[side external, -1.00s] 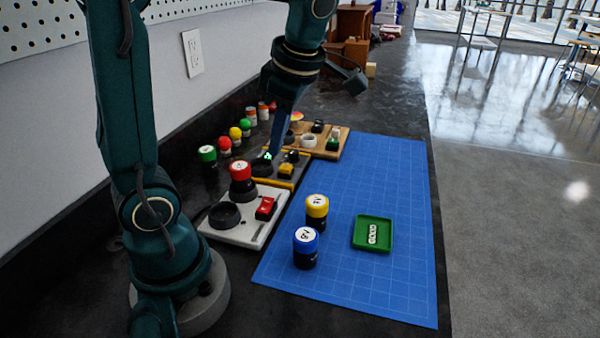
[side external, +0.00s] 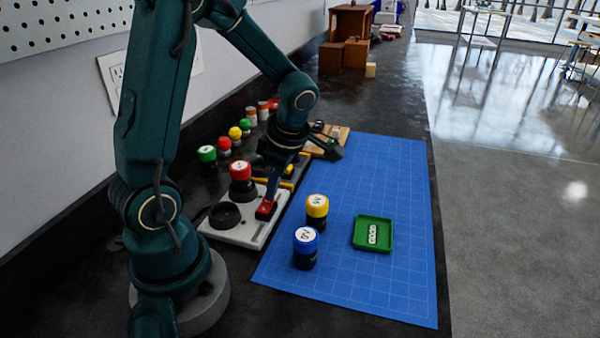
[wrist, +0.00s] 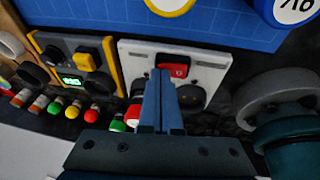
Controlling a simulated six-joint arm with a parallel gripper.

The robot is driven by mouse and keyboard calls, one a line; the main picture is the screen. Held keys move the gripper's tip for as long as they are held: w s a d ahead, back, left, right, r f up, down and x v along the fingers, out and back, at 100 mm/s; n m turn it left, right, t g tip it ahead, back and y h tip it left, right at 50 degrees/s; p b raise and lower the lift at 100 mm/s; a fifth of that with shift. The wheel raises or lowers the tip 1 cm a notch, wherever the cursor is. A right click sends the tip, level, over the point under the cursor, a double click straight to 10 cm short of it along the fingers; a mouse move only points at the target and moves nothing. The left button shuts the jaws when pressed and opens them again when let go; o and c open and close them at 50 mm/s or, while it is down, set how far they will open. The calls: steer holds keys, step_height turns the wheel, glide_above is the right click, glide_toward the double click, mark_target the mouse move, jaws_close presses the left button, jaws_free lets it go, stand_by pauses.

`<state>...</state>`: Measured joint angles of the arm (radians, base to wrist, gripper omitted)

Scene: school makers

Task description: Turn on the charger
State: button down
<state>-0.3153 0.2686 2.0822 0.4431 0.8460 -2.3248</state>
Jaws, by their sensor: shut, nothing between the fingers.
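The white charger (side external: 232,236) lies on the dark bench by the blue mat. Its red switch (side external: 264,212) is at the mat side, and it also shows in the wrist view (wrist: 178,71). A red-topped battery (side external: 240,172) stands upright in the far well; the near well (side external: 224,214) is empty. My gripper (side external: 270,204) is shut and empty, pointing down with its tips at the red switch. In the wrist view the fingertips (wrist: 160,74) overlap the switch's edge. I cannot tell whether they touch it or which way it is tipped.
A grey and yellow unit (wrist: 104,48) with a lit green display sits beside the charger. A yellow-topped battery (side external: 317,212), a blue-topped battery (side external: 305,250) and a green tray (side external: 373,219) are on the blue mat (side external: 400,290). Several small batteries (side external: 234,133) line the wall side.

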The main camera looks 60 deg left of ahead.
stand_by(0.3)
steer(key=shift+w+a+f+g+h, duration=0.2)
steer(key=shift+a+f+g+h, duration=0.1)
steer(key=shift+f+g+h, duration=0.1)
steer(key=shift+s+d+r, duration=0.1)
steer(key=shift+s+d, duration=0.05)
steer(key=shift+d, duration=0.05)
steer(key=shift+s+d+r, duration=0.1)
steer(key=shift+s+d, duration=0.3)
steer(key=shift+d, duration=0.05)
steer(key=shift+r, duration=0.15)
steer(key=w+r, duration=0.4)
steer(key=r, duration=0.9)
steer(key=shift+d, duration=0.15)
